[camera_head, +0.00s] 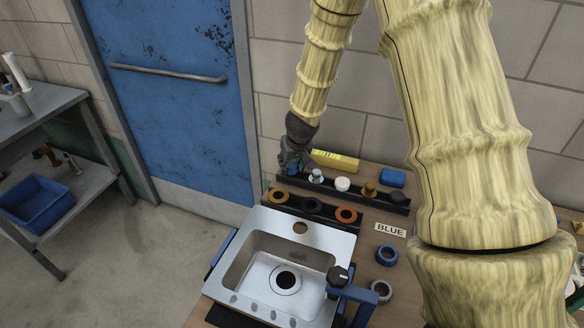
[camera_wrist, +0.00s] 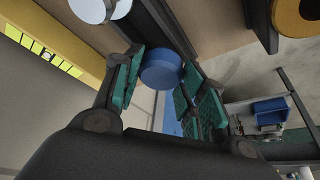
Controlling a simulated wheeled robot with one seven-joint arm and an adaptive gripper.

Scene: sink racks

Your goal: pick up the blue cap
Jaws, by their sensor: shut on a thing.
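The blue cap (camera_wrist: 161,72) is a short round cylinder between the green-padded fingers in the wrist view. My gripper (camera_wrist: 163,80) is shut on it, with a finger on each side. In the head view my gripper (camera_head: 293,158) is at the left end of the black rear rack (camera_head: 333,188), and a bit of blue shows below it. I cannot tell whether the cap is clear of the rack.
The rear rack also holds a white cap (camera_head: 342,184), a brass piece (camera_head: 369,189) and others. A yellow box (camera_head: 335,161) and a blue block (camera_head: 392,178) are behind. A front rack with rings (camera_head: 346,215) and a metal sink (camera_head: 253,250) are nearer.

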